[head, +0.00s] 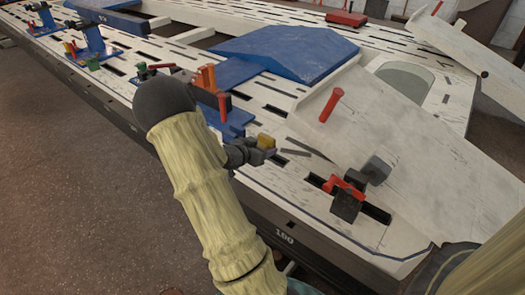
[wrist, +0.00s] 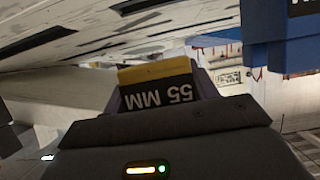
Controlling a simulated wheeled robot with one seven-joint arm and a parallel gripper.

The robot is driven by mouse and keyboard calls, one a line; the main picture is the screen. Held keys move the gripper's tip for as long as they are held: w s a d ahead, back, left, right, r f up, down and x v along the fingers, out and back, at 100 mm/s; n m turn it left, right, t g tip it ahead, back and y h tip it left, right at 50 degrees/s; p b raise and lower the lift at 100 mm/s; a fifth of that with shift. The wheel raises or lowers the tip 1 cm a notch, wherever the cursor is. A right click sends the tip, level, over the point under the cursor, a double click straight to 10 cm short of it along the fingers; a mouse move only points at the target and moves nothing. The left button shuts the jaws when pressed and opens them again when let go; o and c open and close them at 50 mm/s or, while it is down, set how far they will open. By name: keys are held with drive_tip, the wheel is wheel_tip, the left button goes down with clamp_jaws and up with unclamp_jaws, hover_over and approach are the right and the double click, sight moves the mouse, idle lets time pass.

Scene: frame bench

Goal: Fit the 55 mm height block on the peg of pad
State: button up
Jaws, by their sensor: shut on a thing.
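My gripper (head: 266,152) is shut on the 55 mm height block (head: 266,141), a small yellow block. In the wrist view the block (wrist: 156,72) shows a yellow top edge and a black face marked "55 MM", upside down, between the jaws. In the head view the gripper is over the front part of the white slotted bench, right of a blue base plate (head: 238,116). I cannot tell whether the block touches the bench. I cannot tell which part is the pad, and its peg is not clearly visible.
The white bench (head: 272,96) carries blue fixtures (head: 93,38) at the back left and a large blue panel (head: 285,50). Red-handled pins (head: 331,105) and a red clamp (head: 344,187) stand to the right. A blue part (wrist: 268,28) shows in the wrist view.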

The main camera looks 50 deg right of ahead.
drive_tip(key=shift+r, duration=0.85)
